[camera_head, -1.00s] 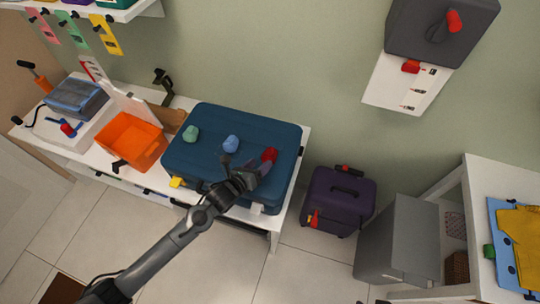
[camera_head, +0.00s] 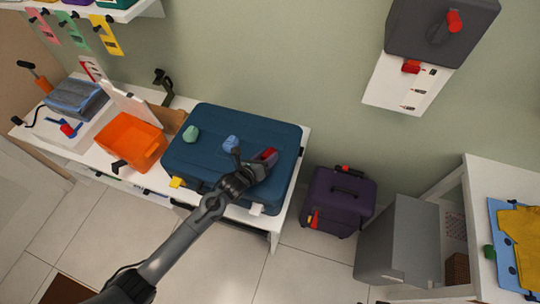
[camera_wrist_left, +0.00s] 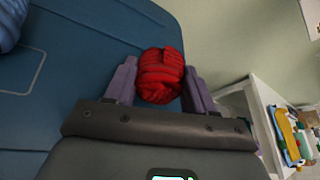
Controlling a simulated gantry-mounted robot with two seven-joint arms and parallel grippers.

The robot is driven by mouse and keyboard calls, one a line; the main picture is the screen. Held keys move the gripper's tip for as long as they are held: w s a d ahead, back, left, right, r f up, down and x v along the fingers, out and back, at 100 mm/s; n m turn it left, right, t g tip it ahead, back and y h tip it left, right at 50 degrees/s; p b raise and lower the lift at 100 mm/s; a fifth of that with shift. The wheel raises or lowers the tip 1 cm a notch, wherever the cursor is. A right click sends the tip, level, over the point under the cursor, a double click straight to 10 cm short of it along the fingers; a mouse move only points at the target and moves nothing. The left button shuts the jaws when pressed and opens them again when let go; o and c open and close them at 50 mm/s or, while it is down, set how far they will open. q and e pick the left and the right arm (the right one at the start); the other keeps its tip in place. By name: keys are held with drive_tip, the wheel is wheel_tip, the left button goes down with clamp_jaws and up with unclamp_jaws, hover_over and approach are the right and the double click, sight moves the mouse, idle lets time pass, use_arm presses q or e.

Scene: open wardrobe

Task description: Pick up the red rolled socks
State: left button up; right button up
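The red rolled socks (camera_head: 268,154) lie on the right part of the blue suitcase's lid. In the left wrist view the red ribbed roll (camera_wrist_left: 160,75) sits between the two purple-grey fingers. My left gripper (camera_head: 255,159) is open around the socks, one finger on each side. The fingers are close to the roll's sides; I cannot tell whether they touch it. One finger partly hides the socks in the head view. My right gripper is not in view.
The blue suitcase (camera_head: 215,172) lies on a white bench. Green socks (camera_head: 191,133) and blue socks (camera_head: 230,144) also lie on its lid. An orange bin (camera_head: 130,140) stands to the left, a purple suitcase (camera_head: 339,200) on the floor to the right.

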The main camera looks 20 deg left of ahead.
use_arm(q)
drive_tip(key=shift+c, duration=1.2)
drive_tip(key=shift+r, duration=0.1)
